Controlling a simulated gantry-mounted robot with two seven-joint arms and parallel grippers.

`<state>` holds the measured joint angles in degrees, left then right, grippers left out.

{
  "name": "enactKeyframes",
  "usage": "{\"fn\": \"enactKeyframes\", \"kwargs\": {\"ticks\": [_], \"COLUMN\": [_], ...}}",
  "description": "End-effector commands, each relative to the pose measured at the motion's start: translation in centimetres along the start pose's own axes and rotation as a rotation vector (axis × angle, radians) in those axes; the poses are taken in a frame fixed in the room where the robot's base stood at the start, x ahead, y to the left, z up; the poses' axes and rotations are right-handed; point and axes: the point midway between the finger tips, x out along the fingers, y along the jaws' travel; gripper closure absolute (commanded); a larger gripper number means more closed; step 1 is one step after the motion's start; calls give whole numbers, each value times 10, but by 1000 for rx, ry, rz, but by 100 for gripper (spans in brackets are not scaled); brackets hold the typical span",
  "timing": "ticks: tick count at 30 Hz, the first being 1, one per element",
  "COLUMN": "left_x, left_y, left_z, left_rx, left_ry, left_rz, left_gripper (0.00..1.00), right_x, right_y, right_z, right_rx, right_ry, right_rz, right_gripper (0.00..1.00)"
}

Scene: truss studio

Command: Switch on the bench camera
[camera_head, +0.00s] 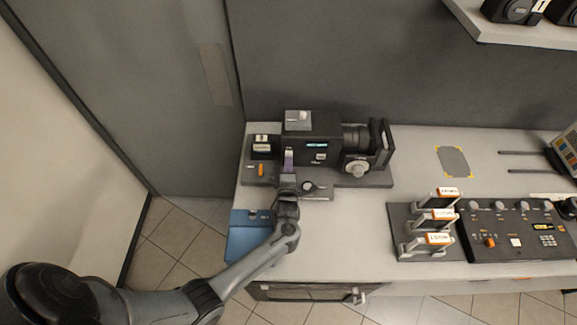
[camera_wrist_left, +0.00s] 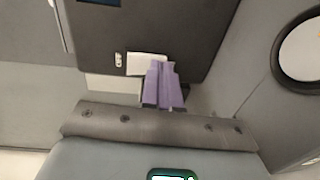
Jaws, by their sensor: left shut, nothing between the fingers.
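The bench camera (camera_head: 325,132) is a dark boxy unit with a lens to its right, mounted on a grey base on the bench. A small display strip on it shows blue-white. A pale label with small marks sits below the strip. My left gripper (camera_head: 288,160) is in front of the camera's left part, with its purple fingers shut and empty. In the left wrist view the shut fingers (camera_wrist_left: 162,85) point at a dark panel (camera_wrist_left: 175,35), overlapping a white label (camera_wrist_left: 143,64). A small pale switch-like part (camera_wrist_left: 118,60) is left of that label. I cannot tell whether the fingertips touch.
A blue tray (camera_head: 243,238) lies at the bench's front left, partly behind my arm. A rack with orange-labelled holders (camera_head: 425,225) and a control panel (camera_head: 512,233) stand to the right. The bench (camera_head: 340,235) is clear between them. A shelf (camera_head: 520,30) hangs upper right.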

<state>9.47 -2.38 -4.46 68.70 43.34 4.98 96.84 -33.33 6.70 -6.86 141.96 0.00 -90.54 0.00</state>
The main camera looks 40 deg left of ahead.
Motion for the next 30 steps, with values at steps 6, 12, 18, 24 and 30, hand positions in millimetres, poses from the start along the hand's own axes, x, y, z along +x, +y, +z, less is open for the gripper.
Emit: {"fn": "enactKeyframes", "kwargs": {"ticks": [6, 12, 18, 24, 30], "left_x": [-9, -39, -74, -99, -108], "left_y": [-1, -2, -3, -2, -1], "left_z": [0, 0, -1, 0, -1], "left_rx": [-1, -2, -2, 0, 0], "left_ry": [-1, 0, 1, 0, 0], "left_rz": [-1, -2, -3, -2, 0], "left_gripper": [100, 100, 100, 100, 100], "right_x": [-1, 0, 2, 4, 5], "right_y": [1, 1, 1, 1, 1], "right_z": [-1, 0, 0, 1, 1], "right_rx": [-4, -6, -6, -5, -3], "right_ry": [3, 3, 4, 4, 4], "right_rz": [3, 5, 5, 4, 2], "right_gripper": [57, 57, 57, 57, 57]}}
